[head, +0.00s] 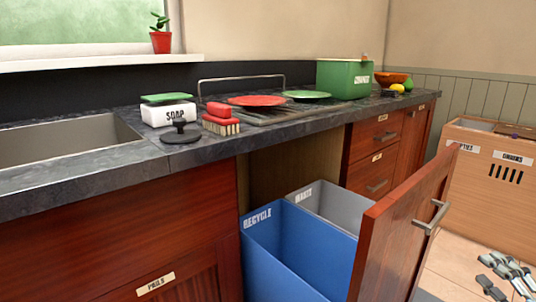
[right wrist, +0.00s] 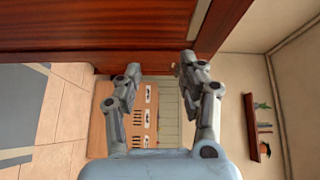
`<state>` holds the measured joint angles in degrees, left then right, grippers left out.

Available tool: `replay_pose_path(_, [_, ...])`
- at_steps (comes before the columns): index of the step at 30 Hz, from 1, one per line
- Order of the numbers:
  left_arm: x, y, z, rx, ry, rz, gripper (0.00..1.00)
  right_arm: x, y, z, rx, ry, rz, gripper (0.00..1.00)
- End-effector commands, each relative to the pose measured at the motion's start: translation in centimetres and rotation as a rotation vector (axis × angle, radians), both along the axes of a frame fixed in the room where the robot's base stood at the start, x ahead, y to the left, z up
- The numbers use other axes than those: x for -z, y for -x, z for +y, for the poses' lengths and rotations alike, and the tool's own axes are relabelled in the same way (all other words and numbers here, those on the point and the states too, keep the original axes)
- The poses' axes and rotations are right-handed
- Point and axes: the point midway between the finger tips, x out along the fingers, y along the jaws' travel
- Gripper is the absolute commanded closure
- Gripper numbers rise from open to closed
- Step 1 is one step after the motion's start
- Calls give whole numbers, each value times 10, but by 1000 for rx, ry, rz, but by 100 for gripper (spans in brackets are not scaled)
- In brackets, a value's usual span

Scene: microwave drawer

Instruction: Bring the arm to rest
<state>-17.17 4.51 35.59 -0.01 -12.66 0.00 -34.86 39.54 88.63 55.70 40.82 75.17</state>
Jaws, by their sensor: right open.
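My right gripper (head: 500,272) shows at the lower right of the head view, to the right of the pulled-out drawer front (head: 405,225) and apart from its handle (head: 432,217). In the right wrist view the same gripper (right wrist: 162,70) has its two grey fingers spread with nothing between them. A dark red wooden surface (right wrist: 100,35) lies beyond the fingertips there; I cannot tell how near it is. My left gripper is out of view.
The open drawer holds a blue recycle bin (head: 285,245) and a grey bin (head: 335,210). A wooden box with labels (head: 490,190) stands at the right, also in the wrist view (right wrist: 138,118). The counter (head: 120,165) holds soap, brushes, plates and a green box (head: 344,80).

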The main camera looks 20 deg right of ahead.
Motion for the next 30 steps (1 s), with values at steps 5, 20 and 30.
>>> replay_pose_path(5, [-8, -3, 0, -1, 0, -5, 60, 143, 40, 30, 17, 262, 384, 60])
replay_pose_path(20, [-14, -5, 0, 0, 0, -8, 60, 384, 270, 224, -894, 913, 1306, 60])
replay_pose_path(30, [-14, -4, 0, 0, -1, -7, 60, 393, 331, 219, -1281, 1155, 1390, 60])
